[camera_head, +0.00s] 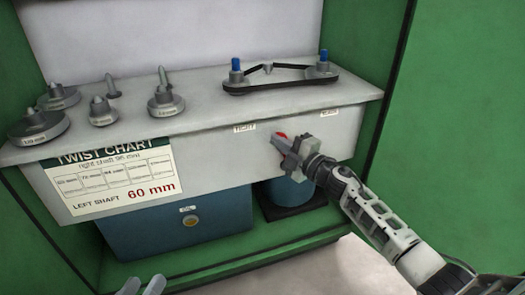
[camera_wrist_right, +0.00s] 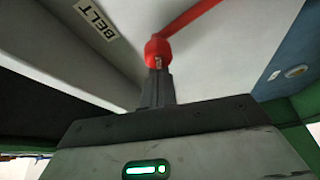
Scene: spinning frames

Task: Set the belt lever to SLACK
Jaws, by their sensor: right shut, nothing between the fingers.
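The red belt lever (camera_head: 281,136) is on the front face of the grey shelf, and its visible end lies near the left of two small labels. In the right wrist view the lever (camera_wrist_right: 188,17) is a red bar with a rounded red end (camera_wrist_right: 157,48). My right gripper (camera_head: 289,147) is shut and empty, its fingertips (camera_wrist_right: 157,72) at the rounded end, touching or very close. It hides part of the lever in the head view. My left gripper (camera_head: 141,285) shows two separated fingertips at the bottom edge, away from the lever.
A left label (camera_head: 244,127) and a right label (camera_head: 329,112) are hard to read. A BELT label (camera_wrist_right: 95,17) shows near the lever. Pulleys (camera_head: 166,104) and a belt on two blue-topped posts (camera_head: 280,84) stand on the shelf. A blue box (camera_head: 150,228) sits below; green walls flank it.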

